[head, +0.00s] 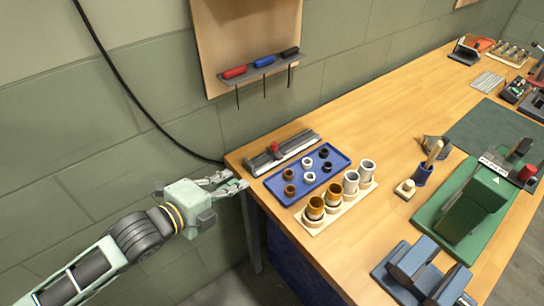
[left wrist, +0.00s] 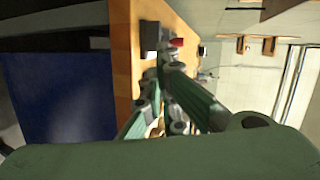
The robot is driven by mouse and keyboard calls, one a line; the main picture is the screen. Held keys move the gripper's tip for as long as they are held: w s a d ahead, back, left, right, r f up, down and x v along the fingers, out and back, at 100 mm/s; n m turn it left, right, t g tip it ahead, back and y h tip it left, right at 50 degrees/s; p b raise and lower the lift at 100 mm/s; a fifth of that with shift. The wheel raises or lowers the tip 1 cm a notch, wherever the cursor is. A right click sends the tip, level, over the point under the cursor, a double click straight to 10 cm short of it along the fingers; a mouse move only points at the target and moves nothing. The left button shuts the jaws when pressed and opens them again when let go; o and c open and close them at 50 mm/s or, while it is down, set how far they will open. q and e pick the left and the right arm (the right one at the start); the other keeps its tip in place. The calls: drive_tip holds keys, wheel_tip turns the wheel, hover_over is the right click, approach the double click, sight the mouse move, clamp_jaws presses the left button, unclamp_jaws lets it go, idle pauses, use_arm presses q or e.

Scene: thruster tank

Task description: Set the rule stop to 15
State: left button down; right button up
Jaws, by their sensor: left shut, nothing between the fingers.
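The rule (head: 295,147) is a grey metal bar lying along the table's near-left corner by the wall. Its stop has a red knob (head: 275,147) and sits towards the left half of the bar. The scale marks are too small to read. My left gripper (head: 236,182) is shut and empty, just off the table's left end, left of and below the rule and apart from it. In the left wrist view, a red knob (left wrist: 177,42) shows beyond the fingers, which partly cover the view. My right gripper is not in view.
A blue tray (head: 272,184) with small rings lies in front of the rule. A wooden rack (head: 313,229) with several cups stands beside it. Screwdrivers hang on a wall board (head: 213,43). A green press (head: 477,203) is further right. The table's middle (head: 385,125) is clear.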

use_arm(q)
drive_tip(key=s+r, duration=0.1)
drive_tip(key=r, duration=0.1)
drive_tip(key=m+p, duration=0.1)
drive_tip(key=p, duration=0.1)
approach(275, 150)
drive_tip(key=shift+h, duration=0.3)
drive_tip(key=d, duration=0.1)
drive_tip(key=w+d+f, duration=0.2)
drive_tip(key=d, duration=0.1)
drive_tip(key=shift+w, duration=0.2)
drive_tip(key=shift+w+d, duration=0.25)
drive_tip(key=shift+d, duration=0.05)
drive_tip(key=shift+w+d+f, duration=0.1)
drive_tip(key=shift+w+d, duration=0.1)
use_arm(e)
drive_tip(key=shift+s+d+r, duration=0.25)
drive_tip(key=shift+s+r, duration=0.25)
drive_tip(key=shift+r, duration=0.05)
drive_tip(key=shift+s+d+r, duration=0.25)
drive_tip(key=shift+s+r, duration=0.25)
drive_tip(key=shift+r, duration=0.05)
